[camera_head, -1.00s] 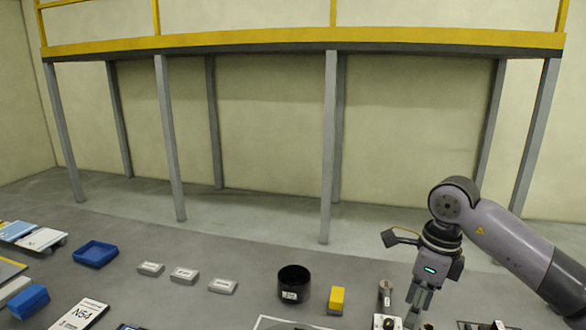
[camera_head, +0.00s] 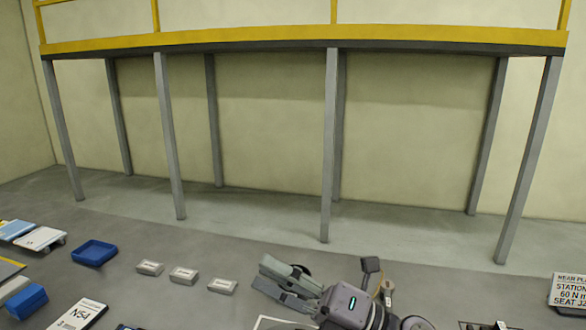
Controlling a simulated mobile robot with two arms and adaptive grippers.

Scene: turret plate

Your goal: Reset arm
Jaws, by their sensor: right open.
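My right gripper (camera_head: 272,279) is low in the middle of the head view, with its fingers pointing left over the bench. Its jaws are open and hold nothing that I can see. The gripper's wrist lies to the right of the fingers, and the rest of the arm drops out of the bottom edge. A black round pot (camera_head: 302,268) is mostly hidden behind the fingers; I cannot tell whether they touch it. My left gripper is not in view.
Small grey blocks (camera_head: 184,275) lie just left of the fingers. A blue tray (camera_head: 95,252), an N54 card (camera_head: 77,316) and a blue block (camera_head: 27,301) are farther left. A station sign (camera_head: 568,291) stands at the right. Grey posts (camera_head: 330,150) carry a yellow-edged platform behind.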

